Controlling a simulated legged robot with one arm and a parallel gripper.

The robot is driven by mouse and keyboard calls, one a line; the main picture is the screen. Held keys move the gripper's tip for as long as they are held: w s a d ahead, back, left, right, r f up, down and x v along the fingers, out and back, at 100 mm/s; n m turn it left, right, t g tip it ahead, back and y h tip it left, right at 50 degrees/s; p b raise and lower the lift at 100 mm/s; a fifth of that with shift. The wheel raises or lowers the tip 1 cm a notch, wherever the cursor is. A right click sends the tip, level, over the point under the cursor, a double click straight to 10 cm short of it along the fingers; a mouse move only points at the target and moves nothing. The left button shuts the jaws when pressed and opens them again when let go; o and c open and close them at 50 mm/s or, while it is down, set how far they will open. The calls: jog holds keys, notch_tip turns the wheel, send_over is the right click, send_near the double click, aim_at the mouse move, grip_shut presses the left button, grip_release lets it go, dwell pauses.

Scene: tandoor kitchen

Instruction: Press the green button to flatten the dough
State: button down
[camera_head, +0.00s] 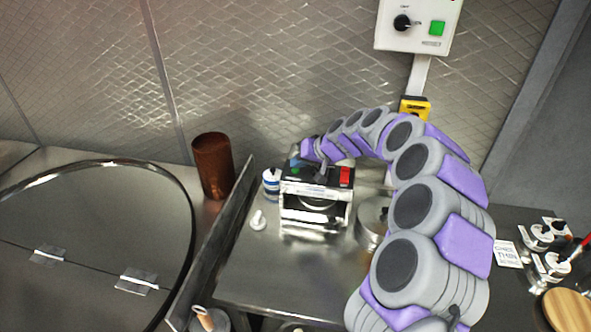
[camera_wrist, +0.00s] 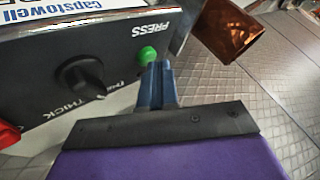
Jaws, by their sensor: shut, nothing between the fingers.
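The dough press (camera_head: 316,215) is a boxy metal machine with a dark top, standing on the steel counter. In the wrist view, its dark panel (camera_wrist: 40,108) bears the word PRESS beside a round green button (camera_wrist: 148,55). My gripper (camera_wrist: 160,68) is shut and empty, its blue-grey fingertips close to the button's lower right side. I cannot tell whether they touch it. In the head view, my arm arches over from the right and its end comes down at the back left of the press. I cannot make out any dough.
A black knob (camera_wrist: 77,81) sits beside the button. A brown copper cup (camera_head: 213,165) and a blue-and-white container (camera_head: 271,182) stand left of the press. A wall box (camera_head: 415,26) carries another green, square button. A round metal lid (camera_head: 372,215) lies right of the press.

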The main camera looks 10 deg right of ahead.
aim_at(299, 170)
jog(key=shift+f, duration=0.2)
jog(key=shift+r, duration=0.1)
dwell(0.4)
jog(key=shift+r, duration=0.8)
jog(key=shift+r+p, duration=0.1)
jog(key=shift+p, duration=0.2)
jog(key=shift+r+p, duration=1.05)
jog(key=shift+r, duration=1.35)
